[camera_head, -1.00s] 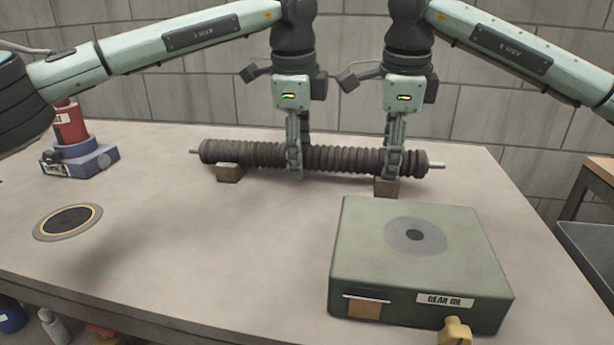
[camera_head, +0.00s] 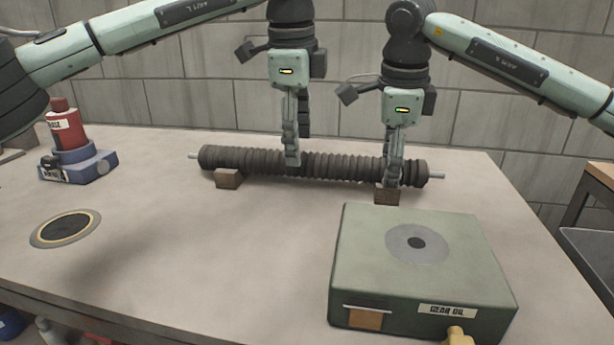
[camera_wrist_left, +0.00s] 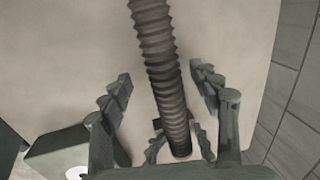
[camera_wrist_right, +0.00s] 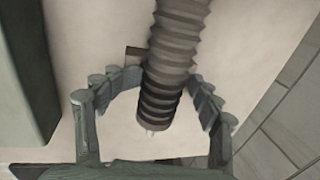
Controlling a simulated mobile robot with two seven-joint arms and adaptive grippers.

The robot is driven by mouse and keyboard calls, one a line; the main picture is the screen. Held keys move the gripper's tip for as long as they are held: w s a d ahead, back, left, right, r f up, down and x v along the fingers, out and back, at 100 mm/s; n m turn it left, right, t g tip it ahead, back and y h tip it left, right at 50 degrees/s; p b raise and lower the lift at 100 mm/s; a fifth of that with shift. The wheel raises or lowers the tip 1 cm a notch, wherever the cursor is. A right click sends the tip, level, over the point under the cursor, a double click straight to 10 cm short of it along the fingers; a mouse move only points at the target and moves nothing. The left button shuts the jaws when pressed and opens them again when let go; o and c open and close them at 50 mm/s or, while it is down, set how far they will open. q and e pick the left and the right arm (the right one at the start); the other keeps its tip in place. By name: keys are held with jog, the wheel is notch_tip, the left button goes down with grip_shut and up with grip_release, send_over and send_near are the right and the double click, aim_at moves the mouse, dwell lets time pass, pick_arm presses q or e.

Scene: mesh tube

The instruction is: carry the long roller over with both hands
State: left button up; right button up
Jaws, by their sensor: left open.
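The long roller (camera_head: 335,164), a dark ribbed tube with thin metal pins at its ends, lies level across the bench on two small brown blocks. My left gripper (camera_head: 292,162) is open just above its middle; the left wrist view shows the roller (camera_wrist_left: 160,60) between the spread fingers with gaps either side. My right gripper (camera_head: 394,183) is low around the roller near its right end. In the right wrist view its fingers (camera_wrist_right: 167,80) stand on both sides, close to the roller; whether they grip it is unclear.
The left block (camera_head: 228,179) and right block (camera_head: 387,196) support the roller. A green gear oil box (camera_head: 370,270) stands in front at right. A red bottle on a blue base (camera_head: 85,167) and a round dark disc (camera_head: 66,228) are at left. The bench between is clear.

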pick_arm(q)
jog(key=r, duration=0.2)
jog(key=shift+s+r, duration=0.3)
jog(key=shift+r, duration=0.1)
pick_arm(e)
jog(key=shift+d, duration=0.1)
pick_arm(q)
jog(key=shift+r, duration=0.1)
pick_arm(e)
jog(key=shift+r, duration=0.1)
jog(key=shift+s+a+r, duration=0.1)
jog(key=shift+s+r, duration=0.15)
jog(key=shift+r, duration=1.05)
jog(key=shift+s+a+r, duration=0.1)
jog(key=shift+s+r, duration=0.15)
jog(key=shift+r, duration=1)
jog(key=shift+s+a+r, duration=0.1)
jog(key=shift+s+r, duration=0.15)
jog(key=shift+r, duration=1.05)
